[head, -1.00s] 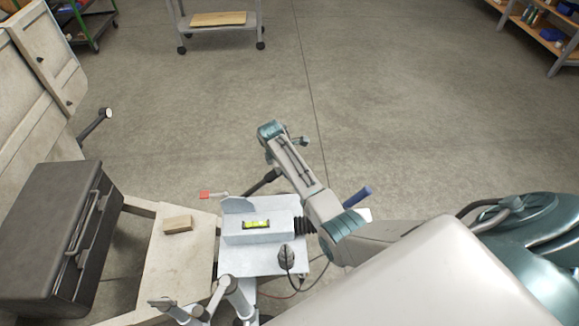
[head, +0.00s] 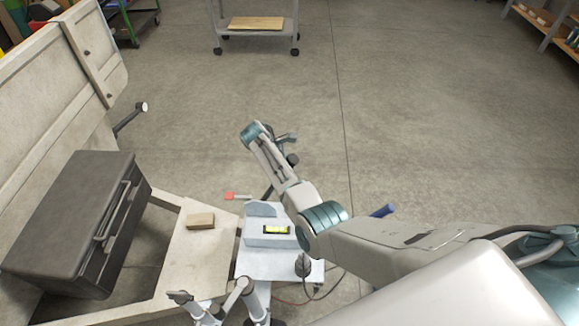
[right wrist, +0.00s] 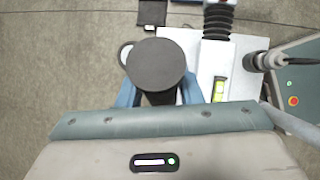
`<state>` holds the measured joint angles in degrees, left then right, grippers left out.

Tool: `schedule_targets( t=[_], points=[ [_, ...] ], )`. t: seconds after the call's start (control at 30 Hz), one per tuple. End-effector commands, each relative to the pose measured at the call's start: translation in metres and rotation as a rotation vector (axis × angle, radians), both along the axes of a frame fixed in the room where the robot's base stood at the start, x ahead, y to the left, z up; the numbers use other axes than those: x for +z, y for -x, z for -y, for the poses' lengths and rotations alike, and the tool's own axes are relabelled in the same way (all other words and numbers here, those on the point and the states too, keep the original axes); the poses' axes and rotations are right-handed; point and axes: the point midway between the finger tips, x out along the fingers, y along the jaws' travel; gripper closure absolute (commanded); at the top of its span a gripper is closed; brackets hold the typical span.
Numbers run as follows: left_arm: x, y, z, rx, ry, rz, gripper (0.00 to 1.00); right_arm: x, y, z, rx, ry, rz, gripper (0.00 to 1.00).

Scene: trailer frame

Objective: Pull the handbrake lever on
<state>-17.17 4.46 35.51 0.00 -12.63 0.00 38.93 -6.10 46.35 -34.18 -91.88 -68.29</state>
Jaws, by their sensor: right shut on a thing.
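The handbrake lever (head: 268,190) is a dark bar rising from the trailer's pale drawbar, steeply tilted in the head view. In the right wrist view its round black grip (right wrist: 157,65) fills the space between the teal fingers of my right gripper (right wrist: 158,92). The gripper is shut on this grip. In the head view the right gripper (head: 286,140) is mostly hidden behind my own wrist, which also covers part of the lever. My left gripper is not in view.
A spirit level (head: 276,230) lies on the coupling plate, beside a red-tipped handle (head: 230,196) and a black bellows (right wrist: 218,20). A wood block (head: 200,220) and dark toolbox (head: 70,220) stand left. A blue handle (head: 384,210) is right.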

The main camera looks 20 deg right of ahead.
Motion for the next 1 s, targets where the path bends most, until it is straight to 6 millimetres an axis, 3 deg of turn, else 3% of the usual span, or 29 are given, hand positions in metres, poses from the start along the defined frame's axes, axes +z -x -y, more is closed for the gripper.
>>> schedule_targets(
  t=[0.1,0.13,0.2,0.6,1.0],
  points=[
    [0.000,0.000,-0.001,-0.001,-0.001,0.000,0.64,0.002,-0.002,-0.001,0.000,-0.002,0.005,1.00],
    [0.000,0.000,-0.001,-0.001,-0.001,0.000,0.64,0.002,-0.002,-0.001,0.001,-0.003,0.005,0.62],
    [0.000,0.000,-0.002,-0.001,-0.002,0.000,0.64,0.001,-0.001,-0.001,0.001,-0.003,0.005,0.48],
    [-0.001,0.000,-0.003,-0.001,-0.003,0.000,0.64,0.006,-0.001,-0.004,0.002,-0.002,0.003,0.46],
    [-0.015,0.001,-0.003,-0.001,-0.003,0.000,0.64,0.069,-0.007,-0.042,0.002,-0.003,0.006,0.46]
  ],
)
